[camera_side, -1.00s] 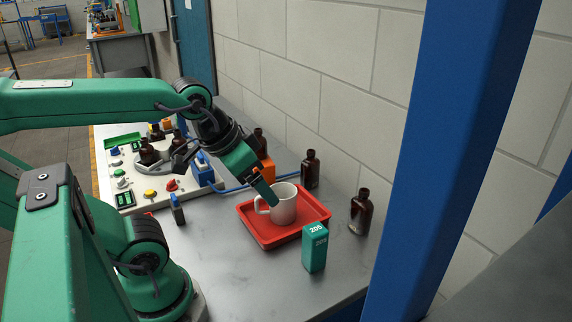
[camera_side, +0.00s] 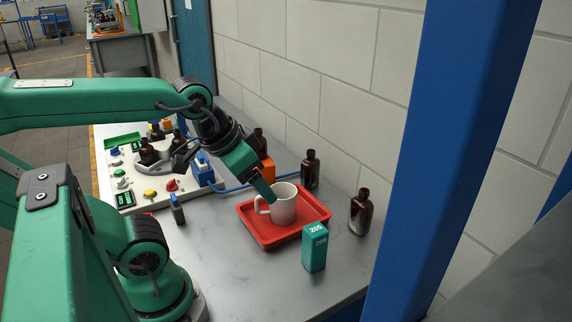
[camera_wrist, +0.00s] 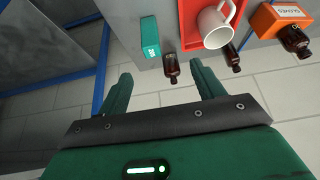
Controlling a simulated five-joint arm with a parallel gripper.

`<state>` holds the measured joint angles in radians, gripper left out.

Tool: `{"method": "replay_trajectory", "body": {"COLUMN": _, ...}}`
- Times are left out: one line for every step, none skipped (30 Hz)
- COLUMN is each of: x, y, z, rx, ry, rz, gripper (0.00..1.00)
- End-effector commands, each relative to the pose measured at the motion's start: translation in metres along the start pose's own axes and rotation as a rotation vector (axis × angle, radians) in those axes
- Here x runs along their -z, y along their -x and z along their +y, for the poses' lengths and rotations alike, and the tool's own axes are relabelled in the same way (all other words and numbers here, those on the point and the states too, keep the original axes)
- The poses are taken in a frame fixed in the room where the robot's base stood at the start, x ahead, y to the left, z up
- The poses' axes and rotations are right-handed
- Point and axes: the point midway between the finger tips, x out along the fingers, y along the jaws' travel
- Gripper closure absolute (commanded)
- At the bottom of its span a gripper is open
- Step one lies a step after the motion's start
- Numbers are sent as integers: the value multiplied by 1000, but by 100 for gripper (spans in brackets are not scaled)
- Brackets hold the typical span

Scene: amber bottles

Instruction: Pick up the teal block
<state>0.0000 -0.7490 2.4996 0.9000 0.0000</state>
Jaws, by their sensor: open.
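The teal block (camera_side: 315,250) stands upright on the grey bench, in front of the red tray, with white "205" markings. In the wrist view the teal block (camera_wrist: 150,38) is near the top centre, beyond the fingertips. My gripper (camera_side: 268,194) is over the red tray, beside the white mug, left of and behind the block. In the wrist view my gripper (camera_wrist: 160,75) has its two fingers wide apart with nothing between them. It is apart from the block.
A white mug (camera_side: 283,206) sits in the red tray (camera_side: 262,237). Amber bottles (camera_side: 360,213) stand along the wall side, with an orange box (camera_wrist: 283,14) among them. A control panel (camera_side: 128,172) is at the left. A blue post (camera_side: 440,150) rises at the right.

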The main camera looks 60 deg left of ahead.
Motion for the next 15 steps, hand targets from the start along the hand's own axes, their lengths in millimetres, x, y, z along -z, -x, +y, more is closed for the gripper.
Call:
{"method": "replay_trajectory", "body": {"x": 0, "y": 0, "z": 0, "rx": 0, "ry": 0, "rz": -2, "gripper": 33}}
{"method": "replay_trajectory", "body": {"x": 1, "y": -1, "z": 0, "rx": 0, "ry": 0, "rz": -4, "gripper": 33}}
{"method": "replay_trajectory", "body": {"x": 2, "y": -1, "z": 0, "rx": -1, "ry": 0, "rz": -8, "gripper": 33}}
{"method": "replay_trajectory", "body": {"x": 2, "y": -2, "z": 1, "rx": -1, "ry": -1, "rz": -12, "gripper": 33}}
{"method": "replay_trajectory", "body": {"x": 4, "y": -3, "z": 1, "rx": -2, "ry": -1, "rz": -17, "gripper": 33}}
{"method": "replay_trajectory", "body": {"x": 5, "y": -5, "z": 1, "rx": -2, "ry": -1, "rz": -25, "gripper": 33}}
{"method": "replay_trajectory", "body": {"x": 6, "y": -6, "z": 2, "rx": -3, "ry": -1, "rz": -32, "gripper": 33}}
{"method": "replay_trajectory", "body": {"x": 8, "y": -8, "z": 2, "rx": -3, "ry": -2, "rz": -41, "gripper": 33}}
{"method": "replay_trajectory", "body": {"x": 10, "y": -10, "z": 2, "rx": -4, "ry": -2, "rz": -52, "gripper": 33}}
{"method": "replay_trajectory", "body": {"x": 12, "y": -12, "z": 3, "rx": -5, "ry": -2, "rz": -62, "gripper": 33}}
{"method": "replay_trajectory", "body": {"x": 14, "y": -15, "z": 3, "rx": -6, "ry": -3, "rz": -72, "gripper": 33}}
{"method": "replay_trajectory", "body": {"x": 16, "y": -18, "z": 4, "rx": -7, "ry": -3, "rz": -88, "gripper": 33}}
{"method": "replay_trajectory", "body": {"x": 18, "y": -21, "z": 5, "rx": -7, "ry": -4, "rz": -100, "gripper": 33}}
{"method": "replay_trajectory", "body": {"x": 21, "y": -24, "z": 5, "rx": -8, "ry": -4, "rz": -112, "gripper": 33}}
{"method": "replay_trajectory", "body": {"x": 24, "y": -28, "z": 6, "rx": -9, "ry": -5, "rz": -129, "gripper": 33}}
